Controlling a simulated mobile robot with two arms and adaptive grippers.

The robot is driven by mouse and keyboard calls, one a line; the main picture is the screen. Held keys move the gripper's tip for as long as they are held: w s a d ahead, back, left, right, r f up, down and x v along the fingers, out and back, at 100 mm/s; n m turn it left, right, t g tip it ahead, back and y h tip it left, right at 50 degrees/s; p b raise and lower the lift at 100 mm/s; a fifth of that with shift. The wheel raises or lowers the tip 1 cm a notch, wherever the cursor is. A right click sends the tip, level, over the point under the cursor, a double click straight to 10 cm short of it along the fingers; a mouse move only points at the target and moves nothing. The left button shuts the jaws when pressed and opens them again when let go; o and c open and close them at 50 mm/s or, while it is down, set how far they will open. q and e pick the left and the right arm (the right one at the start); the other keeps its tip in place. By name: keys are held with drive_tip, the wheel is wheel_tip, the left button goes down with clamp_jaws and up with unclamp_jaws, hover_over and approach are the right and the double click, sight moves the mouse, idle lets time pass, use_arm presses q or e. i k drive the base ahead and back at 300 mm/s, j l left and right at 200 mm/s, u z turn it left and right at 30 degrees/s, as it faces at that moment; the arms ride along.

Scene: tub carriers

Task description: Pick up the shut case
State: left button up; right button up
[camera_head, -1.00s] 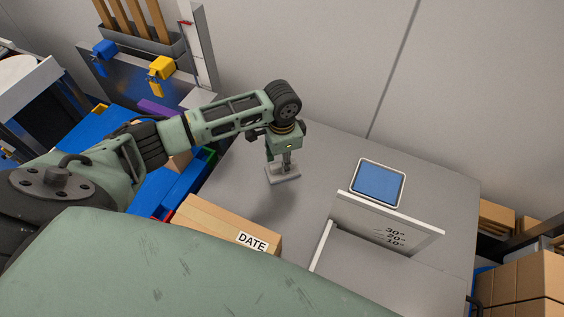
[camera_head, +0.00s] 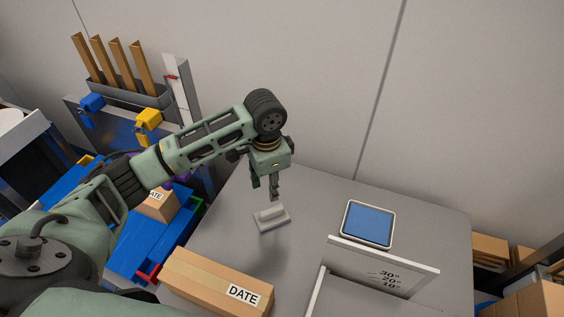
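A shut cardboard case (camera_head: 205,281) with a tape strip and a "DATE" label lies on the near left of the grey table (camera_head: 222,232). Its near edge is partly cut off by the frame. My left gripper (camera_head: 274,198) points down over a small pale block on a flat base (camera_head: 272,218), behind the case and apart from it. The fingertips seem just above the block, and nothing shows held. The fingers are seen nearly edge-on, so their opening is unclear. My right gripper is out of view.
A blue-screened tablet (camera_head: 368,223) lies at the table's back right, behind a white angled panel (camera_head: 385,268) marked with degrees. The table around the pale block is clear.

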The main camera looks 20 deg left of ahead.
sight(223, 291)
drive_tip(key=k+j, duration=0.35)
drive_tip(key=j, duration=0.15)
drive_tip(key=k+j, duration=0.75)
drive_tip(key=j, duration=0.25)
